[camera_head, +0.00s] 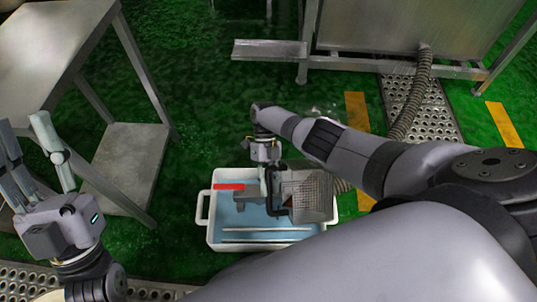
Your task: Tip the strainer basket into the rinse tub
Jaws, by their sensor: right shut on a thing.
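The strainer basket (306,196), a grey perforated box, is tilted on its side over the right part of the rinse tub. The rinse tub (209,226) is a white bin with side handles and a blue inside, standing on the green floor. My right gripper (272,190) is shut on the basket's dark handle at its left side, above the tub. The contents of the basket are mostly hidden. My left gripper (22,152) is at the far left with its fingers spread wide, empty and away from the tub.
A metal table (50,45) with a lower shelf stands at the left. A metal machine frame (380,64) with a ribbed hose (413,100) stands at the back. A red strip (229,186) and a pale rod (266,230) show at the tub. Green floor between is free.

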